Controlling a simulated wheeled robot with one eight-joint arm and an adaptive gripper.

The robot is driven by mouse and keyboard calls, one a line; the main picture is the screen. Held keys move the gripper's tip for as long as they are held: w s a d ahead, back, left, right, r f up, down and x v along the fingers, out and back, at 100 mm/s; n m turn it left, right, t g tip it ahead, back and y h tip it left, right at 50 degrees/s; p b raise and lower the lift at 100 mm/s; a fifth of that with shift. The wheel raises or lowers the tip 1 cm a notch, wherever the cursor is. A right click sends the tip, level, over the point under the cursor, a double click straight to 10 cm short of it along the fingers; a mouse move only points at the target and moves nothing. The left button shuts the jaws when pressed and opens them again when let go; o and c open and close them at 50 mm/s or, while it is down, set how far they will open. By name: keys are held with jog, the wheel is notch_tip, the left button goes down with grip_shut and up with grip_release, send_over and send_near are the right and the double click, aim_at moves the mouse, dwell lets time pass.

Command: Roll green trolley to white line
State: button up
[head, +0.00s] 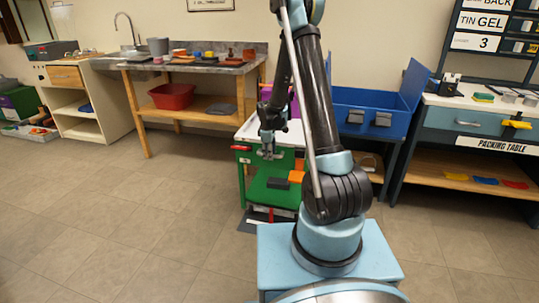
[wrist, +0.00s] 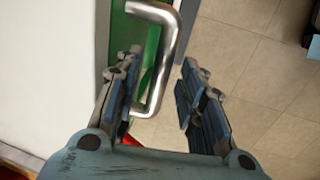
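The green trolley (head: 273,190) stands on the floor behind my arm, with a pale top and an open green shelf. In the wrist view its pale top (wrist: 50,70) fills the left side, beside a green edge. A bent metal handle (wrist: 155,60) sticks out from that edge. My gripper (head: 268,154) hangs at the trolley's near side. In the wrist view my gripper (wrist: 160,100) is open, its fingers apart on either side of the handle's lower part, with a gap visible at the right finger. I cannot make out the white line clearly.
A dark block and an orange block (head: 296,177) sit on the trolley's shelf. A blue bin (head: 370,118) stands behind, the packing table (head: 470,120) at right. A wooden bench (head: 190,66) with a red tub (head: 172,96) is at back left. The left floor is clear.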

notch_tip(320, 180, up, 12)
jog(key=s, duration=0.2)
jog(key=shift+a+f, duration=0.25)
jog(key=shift+a, duration=0.1)
dwell(0.3)
jog(key=s+d+r+m, duration=0.3)
jog(key=s+d+r, duration=0.25)
jog(key=s, duration=0.45)
jog(key=s+d+r+m, duration=0.4)
jog(key=s+d+r, duration=0.15)
jog(key=s, duration=0.45)
jog(key=s+d+f+m, duration=0.1)
jog(key=s+f+m, duration=0.1)
jog(key=s, duration=0.7)
jog(key=s+d+f+m, duration=0.2)
jog(key=s+m, duration=0.3)
jog(key=s, duration=0.5)
jog(key=shift+s+f+y, duration=0.2)
jog(key=shift+f+y, duration=0.15)
jog(key=shift+y, duration=0.05)
